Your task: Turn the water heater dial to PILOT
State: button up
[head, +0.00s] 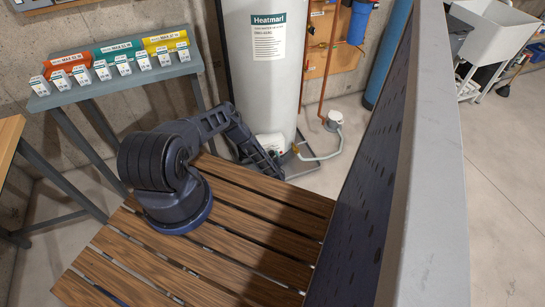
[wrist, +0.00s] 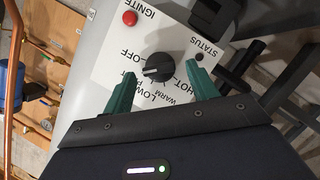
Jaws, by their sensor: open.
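The water heater (head: 265,85) is a tall pale tank. In the wrist view its white control panel (wrist: 108,68) carries a round black dial (wrist: 157,66). A pale mark on the dial points left. In the head view my gripper (head: 272,163) is low at the tank's foot.
A red IGNITE button (wrist: 130,18) and a STATUS light (wrist: 199,57) flank the dial. A slatted wooden platform (head: 240,235) lies below my arm. Copper pipes (wrist: 45,55) run left of the control panel.

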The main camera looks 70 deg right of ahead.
jog(key=shift+x, duration=1.3)
jog(key=c, duration=1)
jog(key=shift+o, duration=0.2)
jog(key=shift+n+h, duration=0.4)
jog(key=shift+n, duration=0.2)
jog(key=o, duration=1)
jog(key=shift+c, duration=0.2)
jog(key=shift+a, duration=0.1)
jog(key=v, duration=1)
jog(key=shift+a+r, duration=0.15)
jog(key=shift+a, duration=0.1)
